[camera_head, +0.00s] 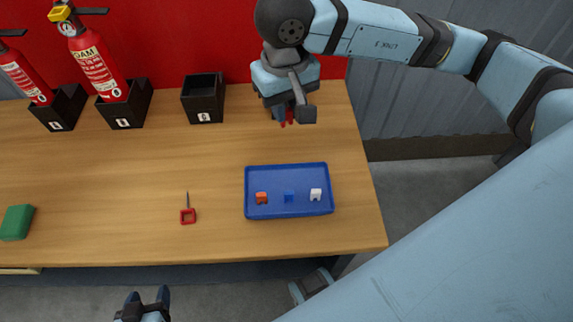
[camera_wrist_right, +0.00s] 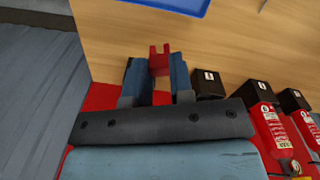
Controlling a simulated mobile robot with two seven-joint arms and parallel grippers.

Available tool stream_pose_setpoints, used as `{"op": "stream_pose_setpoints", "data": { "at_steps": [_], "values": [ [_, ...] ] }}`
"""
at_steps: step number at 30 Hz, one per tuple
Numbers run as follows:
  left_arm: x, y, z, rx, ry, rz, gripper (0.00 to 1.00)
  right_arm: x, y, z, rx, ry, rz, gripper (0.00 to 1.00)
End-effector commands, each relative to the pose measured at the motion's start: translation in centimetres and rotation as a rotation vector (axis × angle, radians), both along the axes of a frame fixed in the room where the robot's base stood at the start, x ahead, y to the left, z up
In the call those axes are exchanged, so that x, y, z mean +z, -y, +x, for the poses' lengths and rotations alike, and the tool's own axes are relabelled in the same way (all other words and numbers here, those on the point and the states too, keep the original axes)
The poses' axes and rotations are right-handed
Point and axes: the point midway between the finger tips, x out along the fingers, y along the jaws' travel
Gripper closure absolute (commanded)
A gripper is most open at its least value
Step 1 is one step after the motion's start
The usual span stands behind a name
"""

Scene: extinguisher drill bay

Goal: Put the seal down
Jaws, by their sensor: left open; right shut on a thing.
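A red seal (camera_wrist_right: 159,58) with a notched top is between the fingers of my right gripper (camera_wrist_right: 157,75), which is shut on it. In the head view my right gripper (camera_head: 284,114) hangs over the back right of the table, and only small bits of red show by its fingers. My left gripper (camera_head: 147,300) is open and empty, low in the head view, in front of the table's front edge. A blue tray (camera_head: 288,215) stands at the table's right, holding a small orange piece (camera_head: 261,198), a blue piece (camera_head: 289,197) and a white piece (camera_head: 315,194).
A pin with a red square ring (camera_head: 188,216) lies left of the tray. Two extinguishers (camera_head: 98,68) (camera_head: 24,78) stand in black holders at the back left. A third black holder (camera_head: 203,98) looks empty. A green block (camera_head: 16,222) is at far left. The table's middle (camera_head: 150,170) is clear.

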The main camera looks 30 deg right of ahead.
Motion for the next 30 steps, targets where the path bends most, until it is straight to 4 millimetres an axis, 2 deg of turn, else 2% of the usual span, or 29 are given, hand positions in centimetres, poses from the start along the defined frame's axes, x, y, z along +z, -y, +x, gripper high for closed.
{"op": "stream_pose_setpoints", "data": {
  "at_steps": [9,13,17,23,30],
  "values": [
    [-0.1,0.1,0.1,-0.002,0.008,0.001,0.4,-8.7,0.1,-0.1,-0.002,-0.007,-0.002,1.0],
    [-0.1,0.1,0.2,-0.002,0.012,0.001,0.4,-11.7,0.0,-0.1,-0.002,-0.005,-0.001,1.0],
    [0.0,0.1,0.2,-0.002,0.016,0.001,0.4,-13.5,0.0,0.0,0.0,-0.003,-0.001,1.0],
    [0.0,0.1,0.2,-0.003,0.017,0.001,0.4,-14.8,0.0,0.0,-0.001,-0.002,-0.001,1.0],
    [-0.3,0.1,0.2,-0.005,0.017,0.005,0.4,-18.2,0.0,-0.1,-0.001,-0.003,-0.001,1.0]
  ]
}}
